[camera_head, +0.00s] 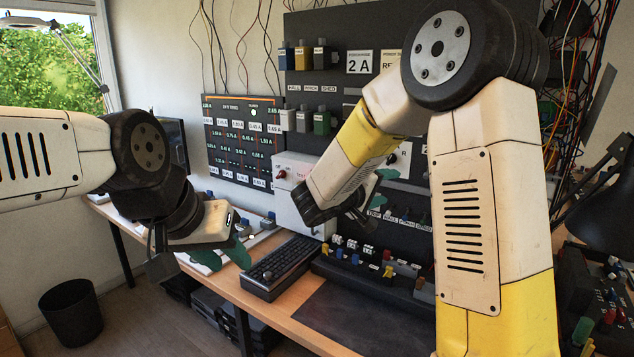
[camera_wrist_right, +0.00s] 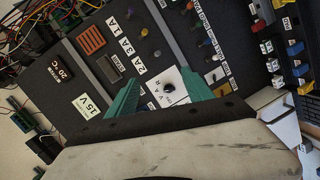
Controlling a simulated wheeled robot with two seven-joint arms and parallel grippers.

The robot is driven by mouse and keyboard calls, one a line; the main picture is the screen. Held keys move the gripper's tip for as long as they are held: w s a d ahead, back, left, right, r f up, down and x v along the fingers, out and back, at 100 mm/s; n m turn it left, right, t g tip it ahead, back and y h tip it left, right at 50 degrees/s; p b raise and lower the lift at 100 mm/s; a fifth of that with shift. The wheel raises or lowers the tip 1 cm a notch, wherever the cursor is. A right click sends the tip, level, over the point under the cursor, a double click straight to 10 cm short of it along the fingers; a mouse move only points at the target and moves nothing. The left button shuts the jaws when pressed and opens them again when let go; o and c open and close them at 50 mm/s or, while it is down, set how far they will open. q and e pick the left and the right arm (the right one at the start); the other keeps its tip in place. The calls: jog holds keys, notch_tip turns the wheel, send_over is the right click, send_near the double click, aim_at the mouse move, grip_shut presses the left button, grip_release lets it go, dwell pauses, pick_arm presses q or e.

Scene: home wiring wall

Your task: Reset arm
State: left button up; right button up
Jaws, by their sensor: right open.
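My left gripper (camera_head: 225,255) shows in the head view above the left part of the desk, its green fingers pointing down near the keyboard. The gap between its fingers is not clear, and I see nothing held in it. My right gripper (camera_head: 380,188) is in front of the dark wiring panel, partly hidden by my own right arm. In the right wrist view its green fingers (camera_wrist_right: 160,92) are apart and empty. A white plate with a black knob (camera_wrist_right: 168,88) on the panel shows between them. Whether they touch the panel is not clear.
The wooden desk (camera_head: 262,303) carries a black keyboard (camera_head: 280,266). A white box (camera_head: 301,205) stands behind it. A display board (camera_head: 243,140) hangs on the wall. A black lamp (camera_head: 600,195) and loose wires are at the right. A bin (camera_head: 72,313) stands on the floor.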

jog(key=s+d+f+m+g+y, duration=0.15)
jog(key=s+d+g, duration=0.25)
jog(key=s, duration=0.5)
jog(key=s+d+f+m+g+y, duration=0.1)
jog(key=s+d+m+g+y, duration=0.2)
jog(key=s, duration=0.7)
jog(key=s+a+r+t+y, duration=0.1)
jog(key=s+a+r+y, duration=0.1)
jog(key=s+a+y, duration=0.7)
jog(key=shift+s+a+t, duration=0.25)
jog(key=shift+t, duration=0.15)
jog(key=shift+m, duration=0.25)
